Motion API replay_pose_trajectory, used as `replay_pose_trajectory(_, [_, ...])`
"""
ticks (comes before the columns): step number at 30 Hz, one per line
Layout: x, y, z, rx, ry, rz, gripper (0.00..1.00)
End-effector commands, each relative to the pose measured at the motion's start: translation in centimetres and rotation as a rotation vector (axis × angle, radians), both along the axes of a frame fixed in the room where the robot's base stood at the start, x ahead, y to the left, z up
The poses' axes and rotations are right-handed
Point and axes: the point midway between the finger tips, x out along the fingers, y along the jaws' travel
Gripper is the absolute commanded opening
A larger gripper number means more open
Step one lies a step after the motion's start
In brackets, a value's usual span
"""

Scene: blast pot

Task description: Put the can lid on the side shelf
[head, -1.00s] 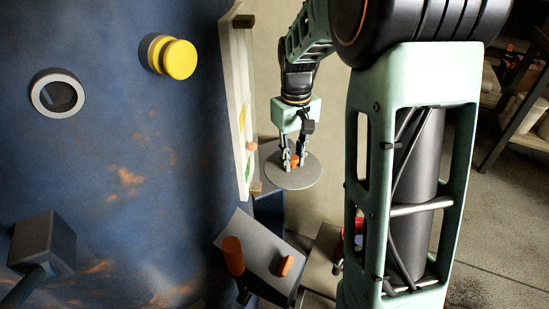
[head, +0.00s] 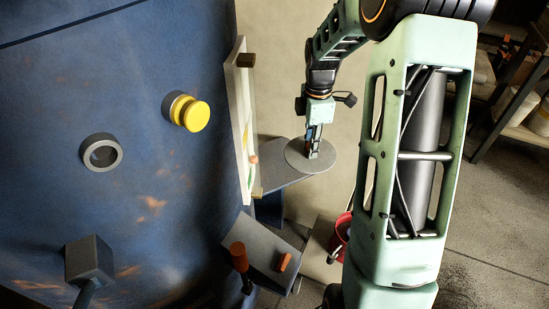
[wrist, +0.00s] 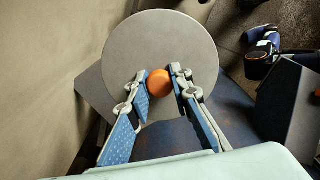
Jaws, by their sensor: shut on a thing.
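The can lid (head: 308,163) is a flat grey disc with an orange knob. My gripper (head: 312,155) points down with its fingers shut on the knob. In the wrist view the lid (wrist: 160,45) is below my gripper (wrist: 160,85), with the orange knob between the two fingertips. The side shelf (head: 279,178) is a grey plate beside the blue pot. The lid covers part of the shelf in both views. A corner of the shelf (wrist: 92,96) shows left of the lid in the wrist view. I cannot tell whether the lid touches it.
A pale panel (head: 243,130) stands on the blue pot (head: 160,60) left of the lid. A tilted grey box with orange handles (head: 262,250) is below the shelf. A red bucket (head: 342,232) is lower right. The pale wall is close behind the lid.

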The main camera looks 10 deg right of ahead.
Motion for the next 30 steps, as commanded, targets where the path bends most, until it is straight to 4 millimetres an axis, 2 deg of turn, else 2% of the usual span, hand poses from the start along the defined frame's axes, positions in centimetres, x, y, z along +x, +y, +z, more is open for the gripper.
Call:
replay_pose_trajectory(4, [0.2, -0.1, 0.1, 0.003, 0.000, 0.056, 0.00])
replay_pose_trajectory(8, [1.5, 0.9, -0.9, 0.004, 0.000, 0.071, 0.00])
replay_pose_trajectory(17, [7.2, 5.5, -4.2, 0.003, 0.000, 0.069, 0.00])
replay_pose_trajectory(18, [7.7, 5.9, -5.1, 0.002, 0.003, 0.068, 0.00])
replay_pose_trajectory(24, [9.8, 7.4, -8.2, 0.002, 0.000, 0.066, 0.00])
replay_pose_trajectory(30, [10.6, 7.9, -9.1, 0.002, -0.001, 0.064, 0.00])
